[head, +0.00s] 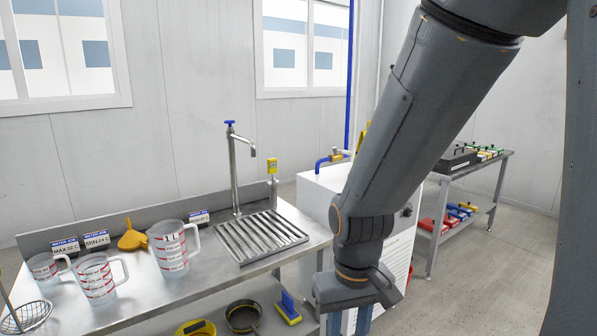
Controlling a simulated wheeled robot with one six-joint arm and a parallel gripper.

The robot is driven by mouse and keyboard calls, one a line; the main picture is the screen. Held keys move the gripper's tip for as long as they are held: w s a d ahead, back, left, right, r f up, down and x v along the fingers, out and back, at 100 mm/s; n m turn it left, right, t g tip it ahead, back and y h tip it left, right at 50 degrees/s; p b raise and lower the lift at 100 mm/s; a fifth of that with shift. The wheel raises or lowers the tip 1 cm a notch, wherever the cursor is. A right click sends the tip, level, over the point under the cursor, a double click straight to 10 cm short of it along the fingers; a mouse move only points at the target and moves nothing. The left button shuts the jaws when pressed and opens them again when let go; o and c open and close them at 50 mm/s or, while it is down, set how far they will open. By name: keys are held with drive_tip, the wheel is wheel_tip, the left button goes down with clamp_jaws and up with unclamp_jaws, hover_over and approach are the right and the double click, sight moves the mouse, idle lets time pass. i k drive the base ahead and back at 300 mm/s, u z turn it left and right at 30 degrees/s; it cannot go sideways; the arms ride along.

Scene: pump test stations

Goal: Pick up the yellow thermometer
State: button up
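A small yellow device (272,165) that looks like the thermometer stands upright in the head view, at the back right corner of the steel counter, just right of the tap. A thin grey stem or holder shows below it; I cannot tell which. My gripper (356,292) is at the low end of my arm, right of the counter and in front of the white cabinet. It is well apart from the yellow device, lower and to the right in the picture. Its fingertips do not show clearly, so I cannot tell whether it is open.
The steel counter (130,232) bears several measuring jugs (172,250), a yellow funnel (132,236), small signs, a wire strainer (28,316) and a tap (234,170) behind a drain grate (262,236). A white cabinet (318,195) stands right of it. Another table (462,170) stands farther right.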

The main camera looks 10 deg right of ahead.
sight(271, 163)
drive_tip(key=z, duration=0.4)
drive_tip(key=i, duration=1.3)
drive_tip(key=u, duration=0.45)
